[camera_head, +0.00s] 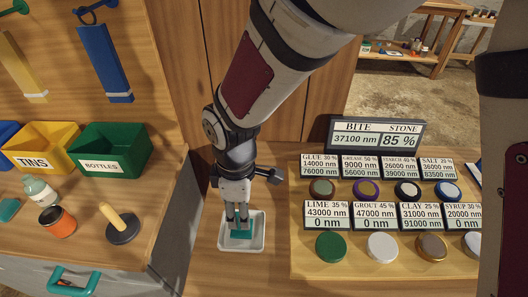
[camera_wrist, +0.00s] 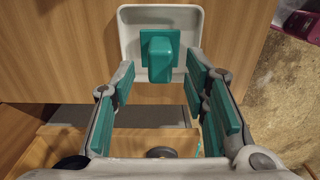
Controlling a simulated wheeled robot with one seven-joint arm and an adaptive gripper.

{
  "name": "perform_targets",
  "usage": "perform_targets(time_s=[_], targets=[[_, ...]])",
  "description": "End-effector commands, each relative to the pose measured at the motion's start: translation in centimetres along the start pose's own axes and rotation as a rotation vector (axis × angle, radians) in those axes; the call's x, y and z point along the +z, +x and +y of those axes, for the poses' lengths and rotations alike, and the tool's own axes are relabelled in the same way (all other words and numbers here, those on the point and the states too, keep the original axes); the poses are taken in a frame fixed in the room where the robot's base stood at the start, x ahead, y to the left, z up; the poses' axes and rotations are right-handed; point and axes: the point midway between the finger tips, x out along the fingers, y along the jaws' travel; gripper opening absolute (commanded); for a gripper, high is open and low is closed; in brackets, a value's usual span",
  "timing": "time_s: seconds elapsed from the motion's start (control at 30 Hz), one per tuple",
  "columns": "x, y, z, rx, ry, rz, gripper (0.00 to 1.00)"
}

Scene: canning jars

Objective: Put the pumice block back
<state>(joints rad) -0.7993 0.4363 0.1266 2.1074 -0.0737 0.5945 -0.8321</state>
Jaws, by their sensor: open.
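A teal block with a raised grip (camera_wrist: 160,55) sits in a small white tray (camera_wrist: 129,38). It may be the pumice block, but no label shows. In the head view the block (camera_head: 241,234) is partly hidden under my gripper, inside the tray (camera_head: 260,236). My gripper (camera_head: 237,216) points down over the tray, fingers close above the block or at it. In the wrist view my gripper (camera_wrist: 166,100) is open, with teal pads on both sides and nothing between them. The block lies beyond the fingertips in that view.
Right of the tray, a board holds several round lids, including a green lid (camera_head: 331,246), below number cards. A display (camera_head: 376,135) reads "BITE 37100 nm, STONE 85%". At left are a yellow TINS bin (camera_head: 45,143), a green BOTTLES bin (camera_head: 108,145), jars and a wooden-handled tool (camera_head: 122,226).

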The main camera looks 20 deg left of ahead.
Motion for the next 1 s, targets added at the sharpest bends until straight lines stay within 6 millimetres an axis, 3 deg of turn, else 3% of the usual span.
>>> perform_targets(time_s=[0.1,0.3,0.57,0.67,0.83,1.0], targets=[[0.0,-2.8,0.1,0.005,0.002,0.003,0.41],[0.0,-6.2,0.1,0.003,0.001,0.002,0.41],[0.6,-8.6,0.1,0.006,0.022,0.001,0.41],[2.9,-10.2,0.5,0.027,0.112,0.003,0.41],[10.7,-15.0,0.3,0.092,0.431,0.016,0.41],[18.8,-18.9,-2.5,0.156,0.809,0.043,0.41]])
